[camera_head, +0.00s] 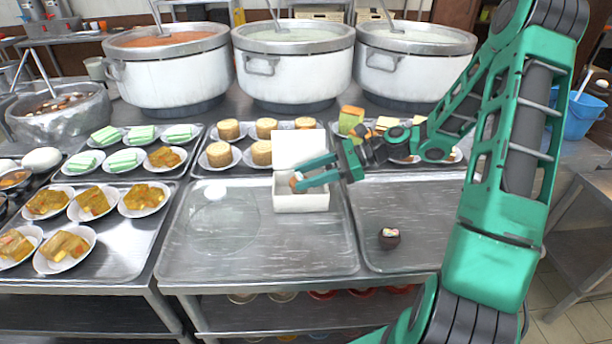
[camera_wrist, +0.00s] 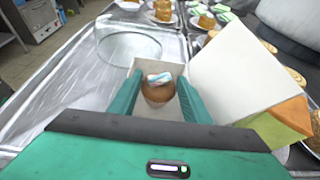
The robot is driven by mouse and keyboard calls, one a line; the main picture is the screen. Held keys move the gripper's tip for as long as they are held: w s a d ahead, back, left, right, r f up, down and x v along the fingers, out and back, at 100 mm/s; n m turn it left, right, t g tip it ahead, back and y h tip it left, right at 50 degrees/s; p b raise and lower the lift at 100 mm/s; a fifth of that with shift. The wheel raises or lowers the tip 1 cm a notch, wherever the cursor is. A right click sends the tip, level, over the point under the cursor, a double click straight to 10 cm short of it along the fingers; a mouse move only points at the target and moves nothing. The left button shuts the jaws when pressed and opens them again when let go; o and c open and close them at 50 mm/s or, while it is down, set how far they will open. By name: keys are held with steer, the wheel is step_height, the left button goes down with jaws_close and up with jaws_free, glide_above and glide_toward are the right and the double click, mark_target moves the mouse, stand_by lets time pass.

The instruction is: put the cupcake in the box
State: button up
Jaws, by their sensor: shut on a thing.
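A brown cupcake (camera_wrist: 159,91) with white and blue topping sits between the fingers of my gripper (camera_wrist: 160,77), which is shut on it. In the head view, my gripper (camera_head: 298,181) reaches in from the right over the open white box (camera_head: 301,202), and only a small orange-brown part of the cupcake (camera_head: 295,181) shows. The box's lid (camera_head: 299,148) stands up at the back. In the wrist view, the box (camera_wrist: 146,66) surrounds the cupcake, partly hidden by the fingers. I cannot tell whether the cupcake touches the box floor.
A dark cupcake (camera_head: 389,238) with a light topping sits on the right tray (camera_head: 420,200). A clear round plate (camera_head: 222,222) lies left of the box on the middle tray (camera_head: 262,262). Plates of cakes stand behind and left. Large stockpots (camera_head: 294,70) line the back.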

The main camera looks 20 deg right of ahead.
steer(key=shift+f, duration=0.6)
steer(key=o, duration=0.8)
